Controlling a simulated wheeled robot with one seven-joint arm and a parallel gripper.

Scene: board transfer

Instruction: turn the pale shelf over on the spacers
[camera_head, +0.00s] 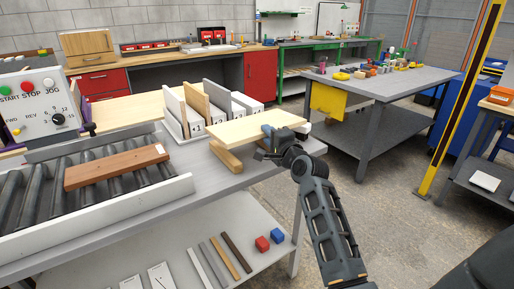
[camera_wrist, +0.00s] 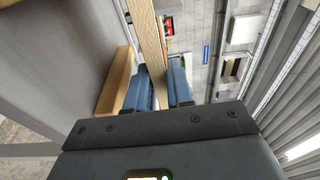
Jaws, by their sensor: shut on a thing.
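The pale shelf (camera_head: 240,128) is a flat light-wood board near the right end of the grey bench, lying roughly level with a broad face up. A wooden spacer (camera_head: 226,158) shows under its left end; I cannot tell whether they touch. My gripper (camera_head: 268,138) is shut on the shelf's near edge, with one blue finger above it. In the wrist view, the shelf (camera_wrist: 149,35) runs edge-on between the two blue fingers (camera_wrist: 163,85), and a spacer (camera_wrist: 116,82) lies beside it. The rest of the support under the shelf is mostly hidden.
A white rack (camera_head: 180,130) with several upright boards stands just behind and left of the shelf. A roller conveyor (camera_head: 40,205) carries a reddish-brown board (camera_head: 117,167) at left. The bench's lower shelf (camera_head: 180,255) holds strips and small blocks. Open floor lies to the right.

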